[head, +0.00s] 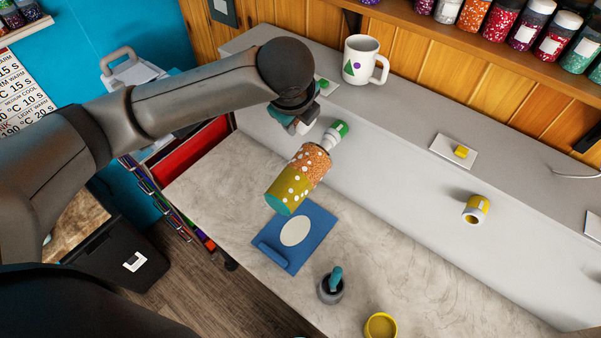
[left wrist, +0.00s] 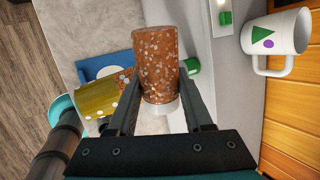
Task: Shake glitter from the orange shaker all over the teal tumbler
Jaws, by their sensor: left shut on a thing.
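My left gripper (head: 300,122) is shut on the orange shaker (left wrist: 157,55), a speckled orange cylinder with a white end toward the palm. The tumbler (head: 284,188) is beside it, over the blue mat's back edge. It is olive with white dots, and teal shows at its lower left end. Orange speckle covers the area at its upper right end in the head view; I cannot tell there where tumbler and shaker part. In the left wrist view the tumbler (left wrist: 98,100) is just left of the shaker, partly behind a finger. My right gripper is not in view.
The blue mat (head: 313,258) has a white oval. A grey cup with a teal tool (head: 331,290) and a yellow dish (head: 380,326) stand in front.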

